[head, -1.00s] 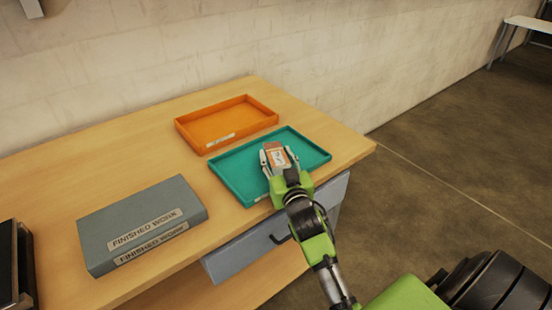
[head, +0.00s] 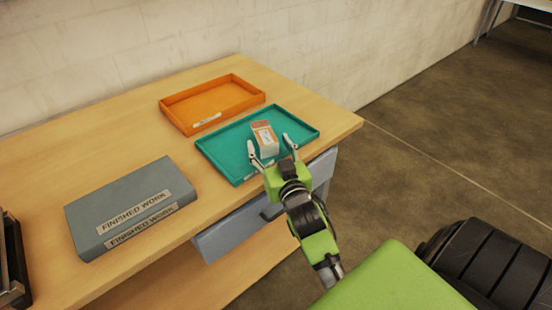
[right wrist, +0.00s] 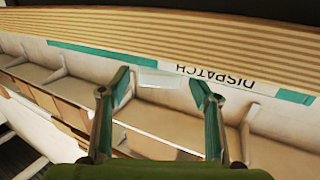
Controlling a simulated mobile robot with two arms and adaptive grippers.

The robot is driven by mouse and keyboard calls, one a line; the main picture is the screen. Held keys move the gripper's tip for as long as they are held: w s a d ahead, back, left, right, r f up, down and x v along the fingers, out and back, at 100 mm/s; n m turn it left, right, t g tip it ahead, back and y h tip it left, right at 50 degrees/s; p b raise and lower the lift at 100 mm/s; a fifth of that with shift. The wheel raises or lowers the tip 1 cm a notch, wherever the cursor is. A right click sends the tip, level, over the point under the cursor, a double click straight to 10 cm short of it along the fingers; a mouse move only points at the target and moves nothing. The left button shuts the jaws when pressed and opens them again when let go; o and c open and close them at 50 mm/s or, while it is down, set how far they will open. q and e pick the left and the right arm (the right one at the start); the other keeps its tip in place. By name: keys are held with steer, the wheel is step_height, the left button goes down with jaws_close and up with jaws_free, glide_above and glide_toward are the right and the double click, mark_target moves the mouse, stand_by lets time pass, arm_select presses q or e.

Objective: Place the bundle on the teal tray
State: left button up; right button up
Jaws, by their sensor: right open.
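The bundle (head: 264,137), a small orange-brown and white block with a label, sits inside the teal tray (head: 228,171), right of its middle. My right gripper (head: 273,150) is open at the tray's front edge. Its fingers are spread on the near side of the bundle and hold nothing. In the right wrist view the two spread fingers (right wrist: 160,92) show with an empty gap, and I cannot make out the bundle there. My left gripper is not in view.
An orange tray (head: 227,91) lies behind the teal one on the wooden table (head: 150,120). A grey box marked FINISHED WORK (head: 120,195) lies at the left. A dark machine (head: 12,265) stands at the left edge. An upside-down DISPATCH sign (right wrist: 215,75) shows behind the fingers.

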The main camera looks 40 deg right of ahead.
steer(key=v, duration=0.6)
steer(key=shift+s+b, duration=0.3)
steer(key=shift+a, duration=0.1)
